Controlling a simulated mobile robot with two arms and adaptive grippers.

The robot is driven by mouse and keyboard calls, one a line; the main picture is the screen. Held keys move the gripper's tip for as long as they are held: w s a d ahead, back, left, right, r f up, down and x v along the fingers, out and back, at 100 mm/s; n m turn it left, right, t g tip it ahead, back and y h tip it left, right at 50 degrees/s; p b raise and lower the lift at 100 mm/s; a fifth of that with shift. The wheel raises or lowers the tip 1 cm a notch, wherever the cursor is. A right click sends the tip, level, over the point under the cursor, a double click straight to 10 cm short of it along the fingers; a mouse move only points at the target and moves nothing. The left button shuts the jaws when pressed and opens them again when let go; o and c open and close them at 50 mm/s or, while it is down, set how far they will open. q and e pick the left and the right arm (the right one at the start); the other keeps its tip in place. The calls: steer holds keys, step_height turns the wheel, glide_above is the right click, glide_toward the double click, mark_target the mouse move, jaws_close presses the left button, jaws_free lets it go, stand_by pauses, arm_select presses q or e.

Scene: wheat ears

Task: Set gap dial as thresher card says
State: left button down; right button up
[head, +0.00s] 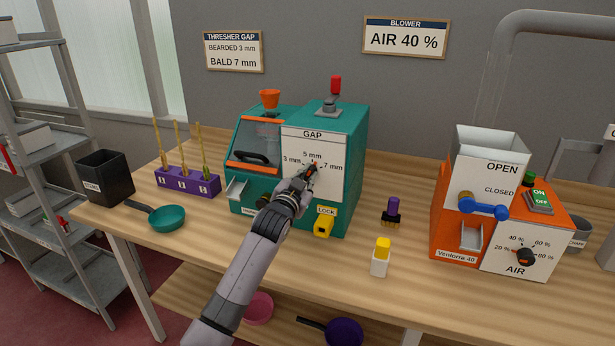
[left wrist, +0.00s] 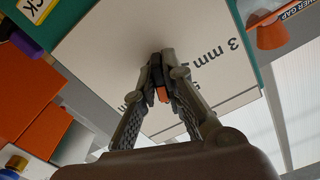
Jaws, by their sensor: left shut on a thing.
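The gap dial (head: 315,165) is on the white GAP panel (head: 312,143) of the green thresher (head: 352,150), marked 3 mm, 5 mm and 7 mm. My left gripper (head: 308,174) is shut on the dial; the dial's orange tip (left wrist: 162,95) shows between the fingers in the left wrist view. The fingers hide most of the dial, and I cannot tell its exact setting. The thresher card (head: 234,52) on the wall reads bearded 3 mm, bald 7 mm. Several ears (head: 181,147) stand in a purple numbered rack (head: 186,182). My right gripper is not in view.
A yellow LOCK part (head: 323,228) sits low on the thresher front. A teal pan (head: 167,218), a purple-handled brush (head: 391,211) and a yellow-capped bottle (head: 380,257) stand on the bench. An orange blower (head: 460,231) is at right.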

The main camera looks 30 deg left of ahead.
arm_select(q)
steer(key=n+p, duration=0.2)
steer(key=n, duration=0.2)
steer(key=shift+d+n, duration=0.1)
steer(key=shift+n, duration=0.2)
steer(key=n+p, duration=0.1)
steer(key=n, duration=0.3)
steer(key=shift+r+p, duration=0.1)
steer(key=shift+p, duration=0.25)
steer(key=n+p, duration=0.1)
steer(key=n, duration=0.3)
steer(key=shift+n+p, duration=0.35)
steer(key=shift+n, duration=0.05)
steer(key=shift+n+p, duration=0.6)
steer(key=shift+n, duration=1.6)
steer(key=c, duration=1.7)
jaws_free()
